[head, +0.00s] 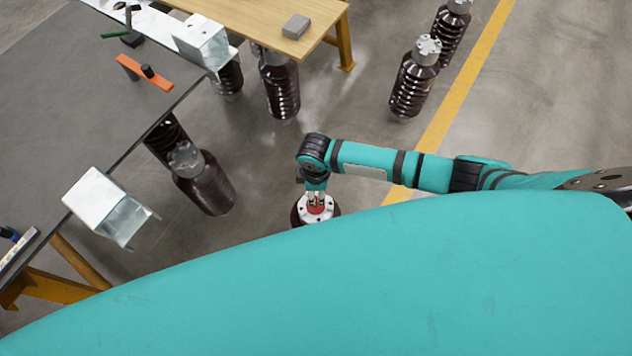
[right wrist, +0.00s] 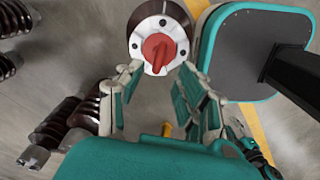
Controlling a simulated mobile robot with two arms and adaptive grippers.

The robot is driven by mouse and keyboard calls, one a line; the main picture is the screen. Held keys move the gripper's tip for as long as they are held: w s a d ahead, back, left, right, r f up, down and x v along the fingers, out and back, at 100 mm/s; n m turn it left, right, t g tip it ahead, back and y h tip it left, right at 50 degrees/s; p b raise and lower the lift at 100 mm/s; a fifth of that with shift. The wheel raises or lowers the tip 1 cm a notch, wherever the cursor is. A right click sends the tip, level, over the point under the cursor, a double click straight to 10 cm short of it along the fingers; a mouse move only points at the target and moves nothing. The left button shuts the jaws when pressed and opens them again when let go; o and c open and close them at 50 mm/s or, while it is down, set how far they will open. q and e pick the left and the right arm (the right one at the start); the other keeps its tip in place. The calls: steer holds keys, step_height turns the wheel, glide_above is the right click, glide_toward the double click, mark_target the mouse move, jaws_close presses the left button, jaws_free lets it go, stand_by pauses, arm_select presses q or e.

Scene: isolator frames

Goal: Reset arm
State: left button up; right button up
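My right gripper (head: 317,198) hangs at the end of my teal right arm, above a dark brown insulator (head: 300,216) with a pale metal top. In the right wrist view my right gripper (right wrist: 160,72) has its fingers spread apart with nothing between the pads. The insulator's round flange (right wrist: 143,37) shows just beyond the fingertips, with a red knob-like piece (right wrist: 158,49) on its middle. I cannot tell whether a fingertip touches it. My left gripper is in neither view.
A dark table (head: 60,110) stands at the left with an orange tool (head: 145,72) and a metal bracket (head: 108,205) at its edge. A wooden table (head: 262,25) holds a grey block (head: 296,27). Several insulators (head: 414,80) stand on the floor.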

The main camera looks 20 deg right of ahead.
steer(key=s+a+r+m+t+y, duration=0.2)
steer(key=s+a+r+m+y, duration=0.3)
steer(key=r, duration=0.7)
steer(key=s+d+r+m+t+h, duration=0.1)
steer(key=s+d+r+m+h, duration=0.2)
steer(key=d, duration=0.4)
steer(key=s+d+r+m+t+h, duration=0.1)
steer(key=s+d+r+m+h, duration=0.15)
steer(key=s+d+m, duration=0.35)
step_height(320, 180, down, 28)
steer(key=s+d+n+g, duration=0.1)
steer(key=s+g, duration=0.1)
steer(key=s+d+f+g, duration=0.1)
steer(key=s+d+f, duration=0.2)
steer(key=s+f, duration=1.1)
steer(key=shift+s+n, duration=0.3)
steer(key=shift+s, duration=0.5)
